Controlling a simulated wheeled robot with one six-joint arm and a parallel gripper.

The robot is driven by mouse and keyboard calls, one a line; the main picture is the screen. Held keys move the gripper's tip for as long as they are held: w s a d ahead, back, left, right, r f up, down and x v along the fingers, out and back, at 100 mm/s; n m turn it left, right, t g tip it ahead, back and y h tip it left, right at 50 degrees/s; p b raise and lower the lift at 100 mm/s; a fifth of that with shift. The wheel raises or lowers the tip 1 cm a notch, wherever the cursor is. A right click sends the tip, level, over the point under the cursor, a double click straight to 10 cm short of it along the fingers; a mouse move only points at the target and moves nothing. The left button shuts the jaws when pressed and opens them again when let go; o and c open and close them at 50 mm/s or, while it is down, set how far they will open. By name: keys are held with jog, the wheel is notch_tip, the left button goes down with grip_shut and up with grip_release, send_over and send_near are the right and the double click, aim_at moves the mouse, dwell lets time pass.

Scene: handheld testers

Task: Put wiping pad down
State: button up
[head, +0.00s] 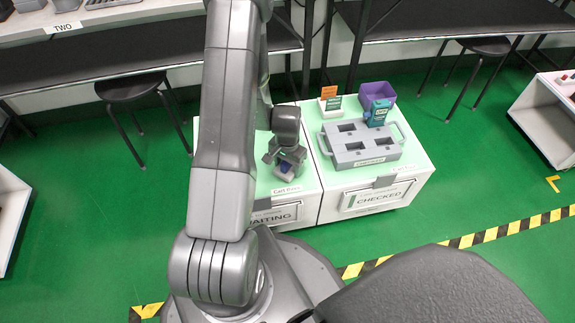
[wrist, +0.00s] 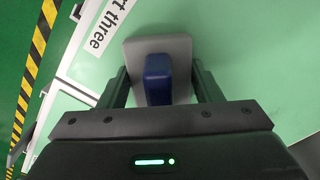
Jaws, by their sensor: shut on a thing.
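The wiping pad is a grey block with a dark blue handle, seen from above in the wrist view (wrist: 158,80). My gripper (wrist: 160,88) is shut on it, with one dark finger on each side. In the head view my gripper (head: 287,157) is over the pale green top of the left cart (head: 262,178), near its front edge, and a bit of blue from the pad (head: 288,168) shows below the fingers. I cannot tell whether the pad touches the cart top.
The right cart (head: 400,172), marked CHECKED, bears a grey slotted tray (head: 377,155) with a teal tester (head: 377,113) standing in it. A purple bin (head: 377,92) and a white card holder (head: 328,112) stand behind. Black stools (head: 131,87) and dark benches are beyond.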

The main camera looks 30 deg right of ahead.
jog(key=o, duration=0.9)
jog(key=shift+o, duration=0.2)
notch_tip(320, 180, up, 12)
jog(key=p, duration=0.5)
jog(key=shift+r, duration=0.15)
notch_tip(320, 180, down, 12)
jog(key=b, duration=0.4)
jog(key=shift+b, duration=0.35)
jog(key=shift+r+p, duration=0.75)
jog(key=shift+r, duration=0.95)
